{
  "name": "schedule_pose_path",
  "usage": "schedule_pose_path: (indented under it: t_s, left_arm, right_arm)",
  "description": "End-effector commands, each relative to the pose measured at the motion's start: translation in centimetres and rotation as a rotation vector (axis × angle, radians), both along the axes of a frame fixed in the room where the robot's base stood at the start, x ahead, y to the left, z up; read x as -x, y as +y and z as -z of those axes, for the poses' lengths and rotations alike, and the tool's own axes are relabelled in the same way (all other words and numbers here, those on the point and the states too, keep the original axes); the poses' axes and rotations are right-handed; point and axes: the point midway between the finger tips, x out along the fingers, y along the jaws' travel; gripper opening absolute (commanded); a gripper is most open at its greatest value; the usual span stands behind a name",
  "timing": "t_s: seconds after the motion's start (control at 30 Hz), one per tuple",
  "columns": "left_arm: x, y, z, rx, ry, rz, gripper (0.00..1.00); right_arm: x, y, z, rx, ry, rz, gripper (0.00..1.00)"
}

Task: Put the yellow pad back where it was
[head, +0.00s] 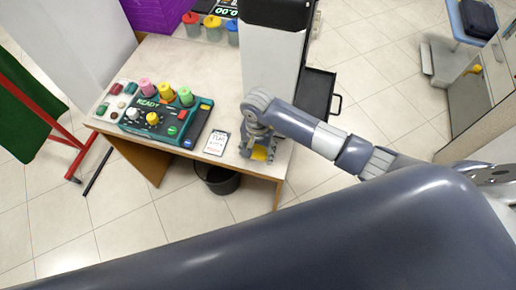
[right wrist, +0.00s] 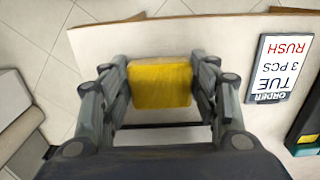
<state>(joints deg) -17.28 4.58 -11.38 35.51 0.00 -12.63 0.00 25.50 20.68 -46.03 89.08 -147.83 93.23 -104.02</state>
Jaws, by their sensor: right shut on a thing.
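The yellow pad (right wrist: 160,84) is a flat square block. In the right wrist view it sits between the two fingers of my right gripper (right wrist: 160,92), which is shut on it. In the head view the yellow pad (head: 260,153) shows partly under my right gripper (head: 256,150), at the table's front right part. Whether the pad touches the table top is hard to tell. My left gripper is not in view.
The wooden table (head: 160,60) holds a white order card (head: 217,142) left of my right gripper and a green console (head: 165,115) with coloured spools. A grey-white tower (head: 270,60) stands behind. A dark bin (head: 217,180) stands below the table's front edge.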

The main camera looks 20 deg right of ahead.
Motion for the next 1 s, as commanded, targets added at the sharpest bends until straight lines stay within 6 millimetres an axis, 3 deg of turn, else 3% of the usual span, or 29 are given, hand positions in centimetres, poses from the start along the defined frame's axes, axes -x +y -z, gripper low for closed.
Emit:
schedule_pose_path:
  t_s: [0.27, 0.3, 0.4, 0.77, 1.0]
  left_arm:
    - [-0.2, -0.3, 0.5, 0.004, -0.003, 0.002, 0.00]
    - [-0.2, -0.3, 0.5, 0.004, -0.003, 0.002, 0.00]
    - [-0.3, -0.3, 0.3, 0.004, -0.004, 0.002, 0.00]
    - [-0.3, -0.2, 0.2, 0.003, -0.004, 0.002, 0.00]
    - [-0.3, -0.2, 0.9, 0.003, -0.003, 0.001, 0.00]
  right_arm:
    - [0.0, -0.1, 0.4, 0.001, -0.001, -0.001, 0.34]
    - [0.0, -0.1, 0.4, 0.001, -0.001, -0.001, 0.58]
    - [0.0, 0.0, 0.3, 0.000, 0.000, 0.000, 0.76]
    - [0.0, 0.0, 0.1, 0.000, 0.000, 0.000, 0.76]
    - [-0.2, -0.1, -2.2, 0.000, -0.006, -0.002, 0.76]
